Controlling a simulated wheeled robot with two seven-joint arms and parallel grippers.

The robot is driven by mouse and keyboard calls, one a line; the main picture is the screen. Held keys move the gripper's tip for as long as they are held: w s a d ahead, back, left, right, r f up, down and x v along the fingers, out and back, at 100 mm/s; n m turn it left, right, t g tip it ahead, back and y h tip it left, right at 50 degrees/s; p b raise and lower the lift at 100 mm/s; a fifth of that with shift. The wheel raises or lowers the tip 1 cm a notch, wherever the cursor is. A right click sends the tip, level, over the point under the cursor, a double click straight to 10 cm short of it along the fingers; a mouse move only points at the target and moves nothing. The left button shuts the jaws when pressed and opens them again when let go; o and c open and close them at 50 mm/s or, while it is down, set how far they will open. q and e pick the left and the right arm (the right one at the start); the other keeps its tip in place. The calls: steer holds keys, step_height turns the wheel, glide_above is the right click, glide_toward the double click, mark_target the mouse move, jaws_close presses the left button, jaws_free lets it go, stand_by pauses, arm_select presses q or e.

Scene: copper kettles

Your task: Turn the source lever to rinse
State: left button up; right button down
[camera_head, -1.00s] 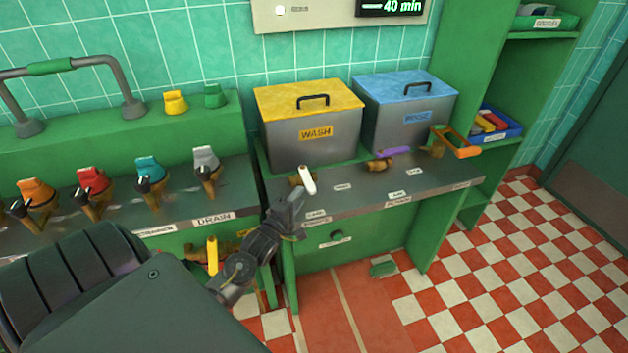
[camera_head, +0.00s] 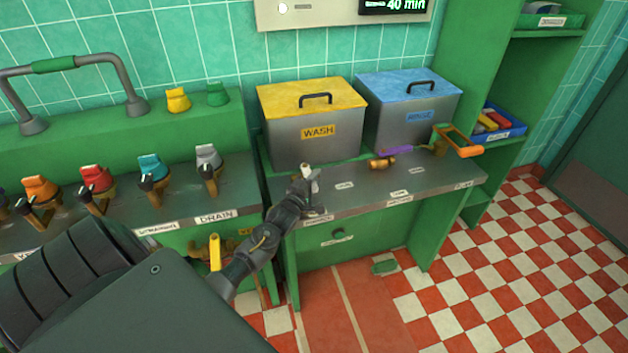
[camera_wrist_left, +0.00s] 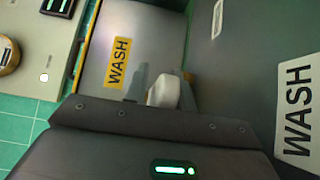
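The source lever appears to be the small white-handled lever (camera_head: 306,171) on a brass fitting, on the grey counter in front of the WASH tank. My left gripper (camera_head: 303,183) is at this lever and covers part of it. In the left wrist view, the white handle (camera_wrist_left: 164,92) sits between the two grey fingertips, close to both. I cannot tell whether they press on it. The grey WASH tank (camera_head: 292,142) has a yellow lid. The grey RINSE tank (camera_head: 385,128) with a blue lid stands to its right. My right gripper is not in view.
Several coloured valves line the bench at left, including a grey one (camera_head: 208,158). A yellow lever (camera_head: 214,252) is below the bench. The checkered floor (camera_head: 540,260) is clear.

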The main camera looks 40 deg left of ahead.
arm_select(q)
jaws_close()
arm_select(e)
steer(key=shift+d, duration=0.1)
